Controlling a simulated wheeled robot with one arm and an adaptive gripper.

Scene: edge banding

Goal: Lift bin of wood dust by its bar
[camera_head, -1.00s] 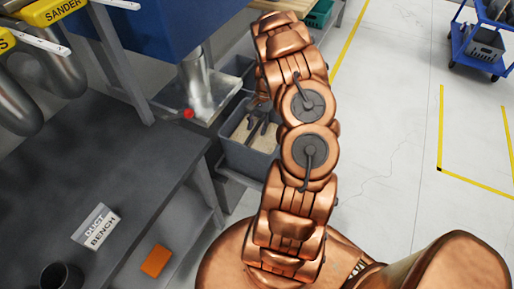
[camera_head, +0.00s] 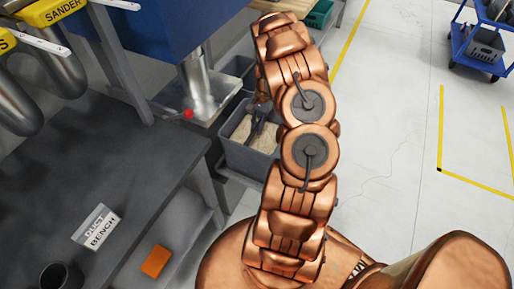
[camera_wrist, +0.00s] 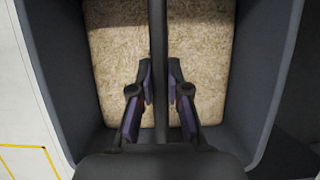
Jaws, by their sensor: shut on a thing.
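In the wrist view the bin's wall (camera_wrist: 262,75) frames the dust (camera_wrist: 205,60). A dark bar (camera_wrist: 158,45) runs up the middle of the wrist view, across the bin. My gripper (camera_wrist: 160,98) is over the bin with a finger on each side of the bar, shut on it. In the head view my gripper (camera_head: 258,122) shows as a dark shape above the dust.
Another grey bin (camera_head: 240,68) stands behind. A blue cart (camera_head: 482,45) is at far right.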

